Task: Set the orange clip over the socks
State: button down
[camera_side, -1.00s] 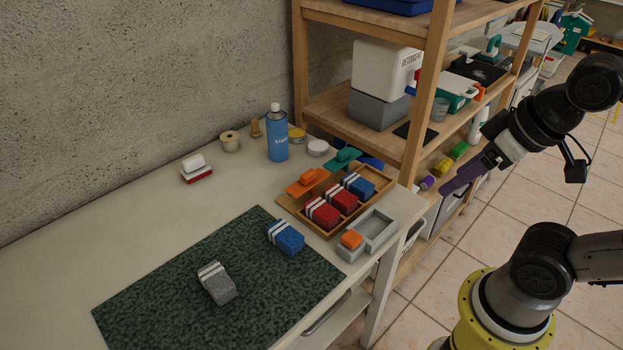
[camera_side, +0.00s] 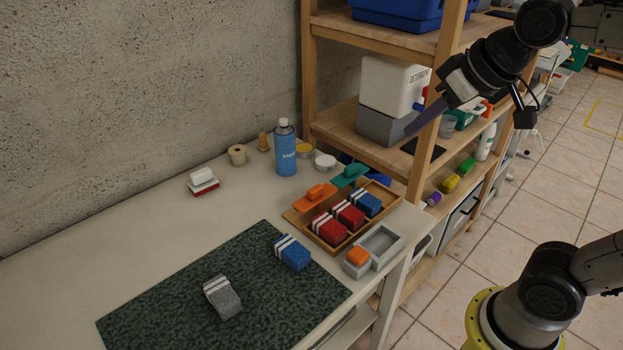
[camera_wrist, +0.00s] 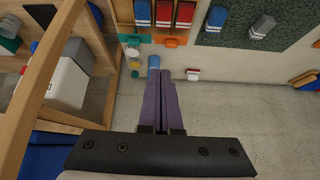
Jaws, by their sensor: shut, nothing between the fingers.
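An orange piece with a raised grip, seemingly the clip (camera_side: 315,196), lies by the left end of the wooden tray (camera_side: 331,245); it also shows in the wrist view (camera_wrist: 168,41). Striped sock rolls stand in the tray: two red (camera_side: 329,228) (camera_side: 348,214) and one blue (camera_side: 366,204). A blue roll (camera_side: 293,254) and a grey roll (camera_side: 223,297) lie on the dark green mat (camera_side: 160,310). My gripper (camera_side: 409,131) is shut and empty, high before the shelf, well apart from them. Its purple fingers (camera_wrist: 167,80) lie together in the wrist view.
A green piece (camera_side: 350,175) lies beside the orange one. A grey tray (camera_side: 388,248) with an orange block (camera_side: 358,256) stands at the table's right edge. A blue spray can (camera_side: 285,150) stands behind. The wooden shelf (camera_side: 418,150) holds a white detergent container (camera_side: 392,84).

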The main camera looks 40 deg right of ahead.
jog(key=w, duration=0.9)
jog(key=g, duration=0.2)
send_over(315, 198)
jog(key=w+d, duration=0.2)
notch_tip(315, 198, down, 7)
jog(key=shift+n+g, duration=0.3)
jog(key=shift+g, duration=0.2)
jog(key=x, duration=0.5)
jog(key=shift+s+a+f, duration=0.15)
jog(key=shift+s+a, duration=0.05)
jog(key=shift+a, duration=0.2)
jog(key=x, duration=1)
jog(key=shift+f, duration=0.2)
jog(key=s, duration=0.3)
jog(key=shift+r, duration=0.25)
jog(key=shift+s, duration=0.5)
